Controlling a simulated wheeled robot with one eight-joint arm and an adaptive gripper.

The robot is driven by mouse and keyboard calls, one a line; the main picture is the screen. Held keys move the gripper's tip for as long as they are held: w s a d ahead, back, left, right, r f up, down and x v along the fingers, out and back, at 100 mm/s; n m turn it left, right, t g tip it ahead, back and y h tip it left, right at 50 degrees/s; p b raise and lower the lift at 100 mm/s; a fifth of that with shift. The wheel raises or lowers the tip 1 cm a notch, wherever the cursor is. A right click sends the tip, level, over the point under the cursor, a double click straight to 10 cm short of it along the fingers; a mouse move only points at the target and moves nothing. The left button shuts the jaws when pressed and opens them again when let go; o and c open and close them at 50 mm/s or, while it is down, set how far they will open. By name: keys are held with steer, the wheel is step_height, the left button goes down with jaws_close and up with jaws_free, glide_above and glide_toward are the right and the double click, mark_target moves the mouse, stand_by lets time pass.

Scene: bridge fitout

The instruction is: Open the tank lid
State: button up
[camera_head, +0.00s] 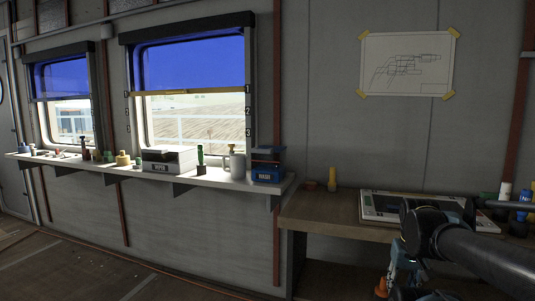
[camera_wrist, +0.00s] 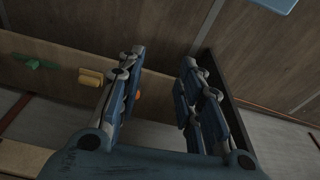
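I cannot pick out a tank or its lid for certain in either view. My gripper shows in the wrist view (camera_wrist: 162,60) with its two blue-grey fingers apart and nothing held between them. In the head view my gripper (camera_head: 402,277) hangs low in front of the wooden desk (camera_head: 320,213), at the lower right; its fingertips are not clear there. On the window shelf (camera_head: 220,183) stand a grey-white canister (camera_head: 237,165) and a dark-topped blue box (camera_head: 267,174), both well to the left of my gripper.
The shelf also holds a pale labelled box (camera_head: 170,160) and several small items. A flat framed panel (camera_head: 390,210) lies on the desk, with bottles (camera_head: 504,191) to its right. The wrist view shows a yellow block (camera_wrist: 91,77) and a green piece (camera_wrist: 40,64). Floor at left is open.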

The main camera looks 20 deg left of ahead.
mark_target(264, 152)
steer(key=shift+w+a, duration=0.25)
steer(key=shift+a, duration=0.05)
steer(key=shift+o, duration=0.6)
steer(key=w+a+r+m+t+y, duration=0.2)
steer(key=w+a+r+m+t, duration=0.1)
steer(key=w+a+r, duration=0.6)
steer(key=w+a+r+m+t+y, duration=0.25)
steer(key=w+a+r, duration=0.45)
steer(key=w, duration=0.4)
steer(key=w+a+r+m+t+y, duration=0.3)
steer(key=a+r, duration=0.4)
steer(key=a, duration=0.6)
steer(key=w+a+r+m+t+y, duration=0.2)
steer(key=w+a+r+m+y, duration=0.15)
steer(key=w+a+r, duration=0.6)
steer(key=shift+n+g, duration=0.25)
steer(key=shift+n, duration=0.05)
steer(key=w+a+f, duration=0.1)
steer(key=w+a, duration=0.2)
steer(key=a, duration=0.1)
steer(key=w+a+f, duration=0.1)
steer(key=w+a, duration=0.2)
steer(key=a, duration=0.2)
steer(key=w+a+f, duration=0.2)
steer(key=a, duration=0.2)
steer(key=shift+w+a+f, duration=0.1)
steer(key=shift+w+a, duration=0.3)
steer(key=shift+c, duration=0.3)
